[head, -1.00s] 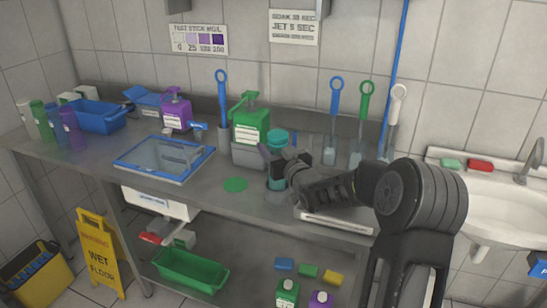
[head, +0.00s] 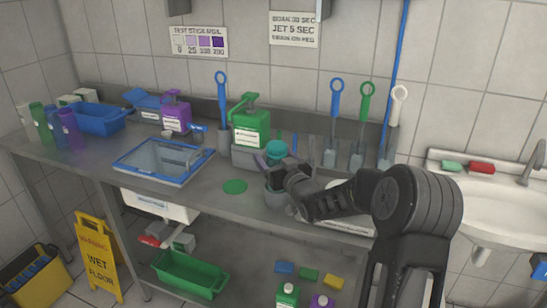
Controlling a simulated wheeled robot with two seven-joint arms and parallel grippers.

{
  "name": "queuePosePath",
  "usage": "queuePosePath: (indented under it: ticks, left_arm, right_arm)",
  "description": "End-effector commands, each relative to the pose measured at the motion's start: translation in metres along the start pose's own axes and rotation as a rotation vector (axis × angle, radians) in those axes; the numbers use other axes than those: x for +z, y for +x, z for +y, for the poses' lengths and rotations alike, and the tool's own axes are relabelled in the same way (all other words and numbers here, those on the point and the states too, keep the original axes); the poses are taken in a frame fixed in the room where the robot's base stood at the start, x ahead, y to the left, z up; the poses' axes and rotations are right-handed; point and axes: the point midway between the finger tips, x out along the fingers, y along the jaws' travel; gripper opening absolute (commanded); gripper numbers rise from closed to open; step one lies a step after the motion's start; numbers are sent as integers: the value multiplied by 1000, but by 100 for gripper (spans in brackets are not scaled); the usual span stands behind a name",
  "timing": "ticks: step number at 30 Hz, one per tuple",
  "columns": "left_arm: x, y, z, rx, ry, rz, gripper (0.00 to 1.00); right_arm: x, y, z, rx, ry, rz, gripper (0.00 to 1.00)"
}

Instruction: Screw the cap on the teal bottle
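The teal bottle (head: 277,148) shows as a rounded teal top above a grey round holder (head: 276,196) near the middle of the counter. My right gripper (head: 271,162) reaches in from the right and is closed around the teal piece just below that top. The fingers hide the part underneath, so I cannot tell the cap from the bottle body or see any thread. The teal piece looks upright, low over or in the holder. My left gripper is not in view.
A green pump bottle (head: 250,126) stands close behind. A green disc (head: 235,186) lies flat to the left, beside a blue-rimmed tray (head: 165,178). Tools with ring handles (head: 336,84) stand along the back wall. A sink (head: 490,210) is at the right.

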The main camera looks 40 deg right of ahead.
Motion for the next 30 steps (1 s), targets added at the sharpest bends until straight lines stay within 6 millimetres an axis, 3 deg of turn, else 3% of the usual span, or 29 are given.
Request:
queuePosePath:
  ticks: [8, 11, 24, 30]
  left_arm:
    - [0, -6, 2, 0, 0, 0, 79]
    - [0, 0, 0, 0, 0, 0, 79]
    - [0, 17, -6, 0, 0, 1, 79]
    - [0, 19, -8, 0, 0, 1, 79]
  right_arm:
    - [-4, 0, 0, 0, 0, 0, 75]
    - [-1, -9, 0, 1, -1, -1, 75]
    - [-1, -91, 0, 1, 0, 1, 75]
    - [-2, -115, 0, 1, 0, 1, 75]
